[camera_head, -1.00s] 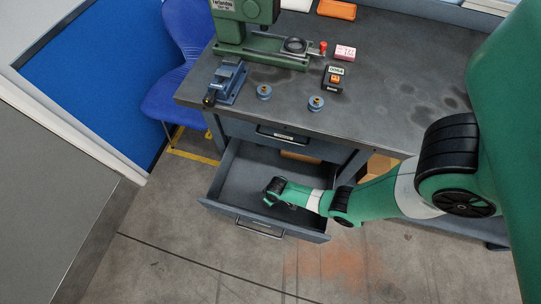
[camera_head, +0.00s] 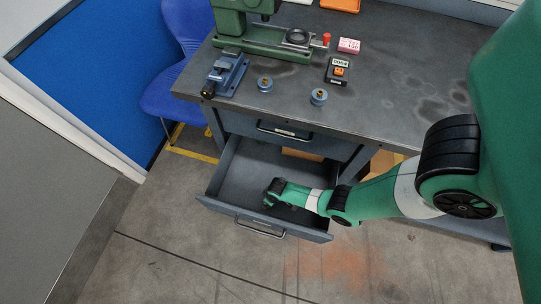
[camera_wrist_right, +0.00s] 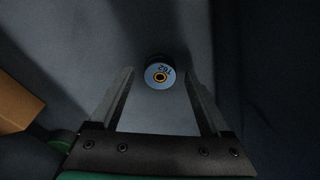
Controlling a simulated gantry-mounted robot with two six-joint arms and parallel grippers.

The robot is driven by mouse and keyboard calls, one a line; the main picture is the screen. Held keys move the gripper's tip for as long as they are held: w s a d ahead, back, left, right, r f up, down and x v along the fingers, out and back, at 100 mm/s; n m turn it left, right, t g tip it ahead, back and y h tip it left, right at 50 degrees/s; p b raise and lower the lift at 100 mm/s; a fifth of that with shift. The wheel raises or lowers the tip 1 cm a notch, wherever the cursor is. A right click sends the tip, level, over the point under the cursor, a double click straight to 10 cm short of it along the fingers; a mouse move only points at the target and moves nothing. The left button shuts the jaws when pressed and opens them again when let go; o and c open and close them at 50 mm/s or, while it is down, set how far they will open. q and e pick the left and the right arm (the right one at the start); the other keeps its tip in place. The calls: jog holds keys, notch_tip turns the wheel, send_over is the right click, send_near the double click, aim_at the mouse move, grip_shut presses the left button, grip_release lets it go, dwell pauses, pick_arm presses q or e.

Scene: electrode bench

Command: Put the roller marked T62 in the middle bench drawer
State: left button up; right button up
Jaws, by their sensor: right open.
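The roller marked T62 (camera_wrist_right: 160,76) is a pale blue disc with a brass-coloured centre. In the right wrist view it lies on a grey surface between the tips of my right gripper (camera_wrist_right: 159,84), with a gap on both sides. My right gripper is open. In the head view my right arm reaches into an open bench drawer (camera_head: 222,187), below a closed one (camera_head: 322,143). There my right gripper (camera_head: 270,199) is low inside the drawer, and the roller is hidden. My left gripper is not in view.
Two other blue rollers (camera_head: 265,85) (camera_head: 318,97) stand on the bench top (camera_head: 400,90), beside a small vise (camera_head: 226,74) and a green press (camera_head: 262,40). A black device (camera_head: 338,72) and a pink block (camera_head: 349,45) lie behind. A blue chair (camera_head: 178,95) is left of the bench.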

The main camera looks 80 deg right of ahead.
jog(key=shift+r, duration=0.1)
notch_tip(320, 180, up, 12)
jog(key=s+p, duration=0.1)
jog(key=p, duration=1)
jog(key=shift+s+a, duration=0.35)
jog(key=shift+a, duration=0.1)
jog(key=shift+w, duration=0.1)
